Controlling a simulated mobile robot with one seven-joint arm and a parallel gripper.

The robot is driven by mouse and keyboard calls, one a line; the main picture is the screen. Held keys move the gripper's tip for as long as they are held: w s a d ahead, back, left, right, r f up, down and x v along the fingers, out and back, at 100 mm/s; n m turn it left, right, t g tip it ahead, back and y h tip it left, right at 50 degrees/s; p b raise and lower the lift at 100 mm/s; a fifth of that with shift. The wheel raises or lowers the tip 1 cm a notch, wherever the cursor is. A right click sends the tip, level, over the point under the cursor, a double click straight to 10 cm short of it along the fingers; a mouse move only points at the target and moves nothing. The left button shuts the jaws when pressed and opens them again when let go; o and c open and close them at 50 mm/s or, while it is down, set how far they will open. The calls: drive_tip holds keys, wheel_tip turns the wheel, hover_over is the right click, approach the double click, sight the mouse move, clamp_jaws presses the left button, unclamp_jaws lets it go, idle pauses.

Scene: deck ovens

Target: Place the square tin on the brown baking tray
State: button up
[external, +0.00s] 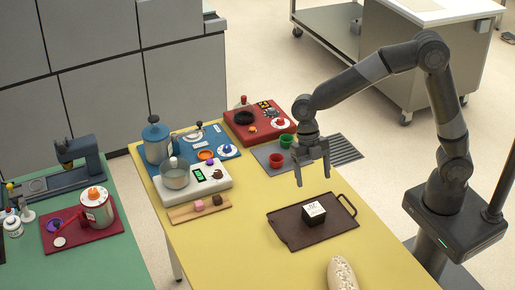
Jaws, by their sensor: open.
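The brown baking tray (289,236), dark with a handle at each end, lies on the yellow table. A small black box with a pale top, which looks like the square tin (315,215), sits upright near the middle of the tray. My gripper (312,181) points down with its fingers apart and nothing between them. It appears above the tin and towards the tray's far side, clear of both. The exact height of the gripper cannot be told from this one view.
A bread loaf (342,274) lies at the table's near edge. Behind the tray are a grey drainer (342,150) with red and green cups (286,141) and a red board (239,131). A white scale (215,183) with a pot stands left. The yellow table's front left is clear.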

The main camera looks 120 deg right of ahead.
drive_tip(key=s+a+r+m+t+h, duration=0.2)
drive_tip(key=s+a+r+m+h, duration=0.1)
drive_tip(key=s+a+r+m, duration=0.65)
drive_tip(key=s+a+r+m+t+h, duration=0.1)
drive_tip(key=s+a+r+m+t, duration=0.2)
drive_tip(key=s+a+m, duration=0.4)
drive_tip(key=shift+s+a+m+t, duration=0.35)
drive_tip(key=shift+s+a, duration=0.1)
drive_tip(key=shift+s, duration=1.85)
drive_tip(key=shift+r, duration=0.1)
